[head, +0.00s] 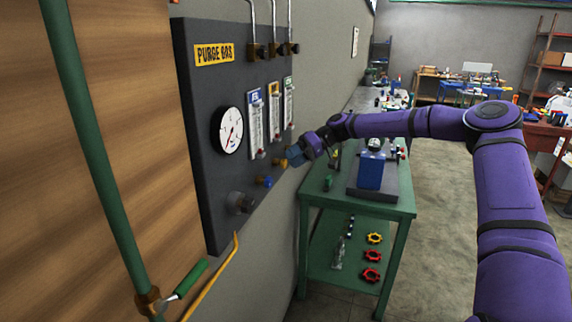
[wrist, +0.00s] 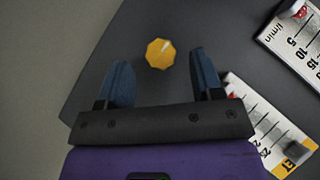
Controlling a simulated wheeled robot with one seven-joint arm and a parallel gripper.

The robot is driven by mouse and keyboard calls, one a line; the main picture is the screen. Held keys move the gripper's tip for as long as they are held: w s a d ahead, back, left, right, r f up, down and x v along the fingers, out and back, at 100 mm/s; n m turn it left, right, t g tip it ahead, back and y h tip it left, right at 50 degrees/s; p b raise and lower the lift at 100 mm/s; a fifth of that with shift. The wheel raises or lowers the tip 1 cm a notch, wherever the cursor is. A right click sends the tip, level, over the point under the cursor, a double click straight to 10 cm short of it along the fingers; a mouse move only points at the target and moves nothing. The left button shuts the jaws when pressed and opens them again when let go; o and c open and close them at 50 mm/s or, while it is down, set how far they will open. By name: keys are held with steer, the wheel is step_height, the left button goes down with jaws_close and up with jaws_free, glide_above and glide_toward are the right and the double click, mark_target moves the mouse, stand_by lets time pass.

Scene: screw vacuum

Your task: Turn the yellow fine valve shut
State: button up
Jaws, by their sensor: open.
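The yellow fine valve (wrist: 160,54) is an orange-yellow, many-sided knob with a pale pointer line, on the dark panel in the wrist view. My gripper (wrist: 160,60) is open, with one blue finger on each side of the knob. The knob shows between the fingertips, with gaps on both sides. I cannot tell how far the tips are from the panel. In the head view my gripper (head: 294,156) is at the panel's lower right, and the yellow valve is mostly hidden near it.
The dark panel (head: 205,130) carries a round gauge (head: 231,130), several flow meters (head: 255,118), and a blue knob (head: 264,181) near my gripper. A grey knob (head: 240,202) sits lower left. A green bench (head: 375,208) stands to the right, with open floor beyond it.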

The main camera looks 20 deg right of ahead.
steer(key=v, duration=0.6)
steer(key=shift+d+r, duration=0.2)
steer(key=shift+d, duration=0.15)
steer(key=s+a+r+g+h, duration=0.1)
steer(key=s+a+r+h, duration=0.2)
steer(key=s+a+h, duration=0.85)
steer(key=s+d+r+m+t, duration=0.2)
steer(key=s+d+r, duration=0.1)
steer(key=s, duration=0.9)
steer(key=s+d+r+m+t, duration=0.2)
steer(key=s+r, duration=0.3)
steer(key=s, duration=0.7)
steer(key=s+d+r+m+t, duration=0.2)
steer(key=s+d+r, duration=0.2)
steer(key=s, duration=0.9)
steer(key=shift+m+h, duration=0.35)
steer(key=shift+m, duration=0.05)
